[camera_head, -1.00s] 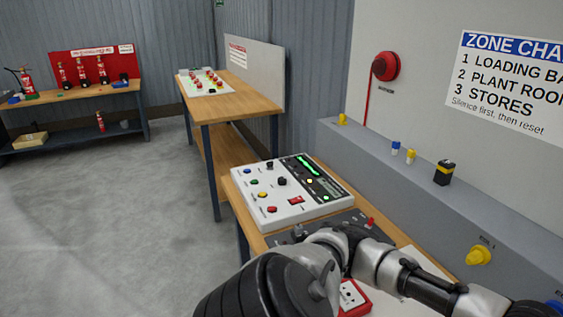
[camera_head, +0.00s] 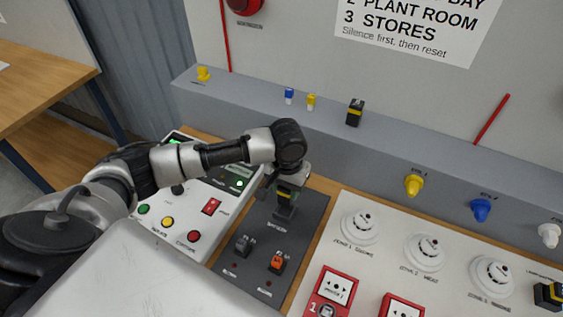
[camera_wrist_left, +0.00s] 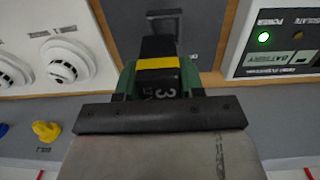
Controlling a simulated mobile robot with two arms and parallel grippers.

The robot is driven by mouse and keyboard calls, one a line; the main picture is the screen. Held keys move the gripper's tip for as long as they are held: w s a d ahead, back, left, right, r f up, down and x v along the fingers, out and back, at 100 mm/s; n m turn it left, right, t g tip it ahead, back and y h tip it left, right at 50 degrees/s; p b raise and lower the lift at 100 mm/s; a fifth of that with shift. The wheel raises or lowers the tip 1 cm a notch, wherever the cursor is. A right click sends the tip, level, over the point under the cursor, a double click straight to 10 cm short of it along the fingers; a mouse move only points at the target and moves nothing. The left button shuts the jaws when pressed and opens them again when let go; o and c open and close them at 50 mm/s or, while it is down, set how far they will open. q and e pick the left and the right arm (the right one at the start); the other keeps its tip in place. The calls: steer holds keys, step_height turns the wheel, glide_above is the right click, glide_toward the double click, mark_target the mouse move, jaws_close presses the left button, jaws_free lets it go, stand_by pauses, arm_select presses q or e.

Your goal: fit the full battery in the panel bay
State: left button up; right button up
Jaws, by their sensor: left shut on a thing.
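My left gripper (camera_head: 287,186) points down over the dark grey panel (camera_head: 310,215). It is shut on a black battery (camera_head: 284,191) with a yellow band. In the left wrist view the battery (camera_wrist_left: 160,75) shows a "3" and sits between the green fingers (camera_wrist_left: 160,85). The panel bay (camera_head: 284,213), with a battery label in front of it, is just below the held battery. It also shows in the left wrist view (camera_wrist_left: 166,22), just beyond the battery. I cannot tell whether battery and bay touch. My right gripper is not in view.
Another black and yellow battery (camera_head: 354,113) stands on the grey ledge (camera_head: 400,145); a similar block (camera_head: 548,294) is at the right edge. The white control panel (camera_head: 205,225) is left of the dark panel. A white board (camera_head: 385,275) with detectors and red call points is right.

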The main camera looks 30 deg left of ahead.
mark_target(286, 196)
arm_select(q)
steer(key=shift+w+a+r+p, duration=0.2)
steer(key=shift+w+a+p, duration=0.05)
steer(key=shift+w+p, duration=0.1)
steer(key=shift+w+f, duration=0.15)
steer(key=shift+f+b, duration=0.4)
steer(key=shift+a+f+b, duration=0.15)
steer(key=shift+f+b, duration=0.75)
steer(key=shift+b, duration=0.15)
step_height(286, 196, down, 3)
steer(key=b, duration=0.4)
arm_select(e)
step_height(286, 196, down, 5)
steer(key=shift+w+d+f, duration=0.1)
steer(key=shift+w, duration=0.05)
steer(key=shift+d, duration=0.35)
arm_select(q)
steer(key=shift+p, duration=0.75)
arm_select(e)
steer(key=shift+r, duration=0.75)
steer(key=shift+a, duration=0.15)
arm_select(q)
steer(key=shift+p, duration=1.2)
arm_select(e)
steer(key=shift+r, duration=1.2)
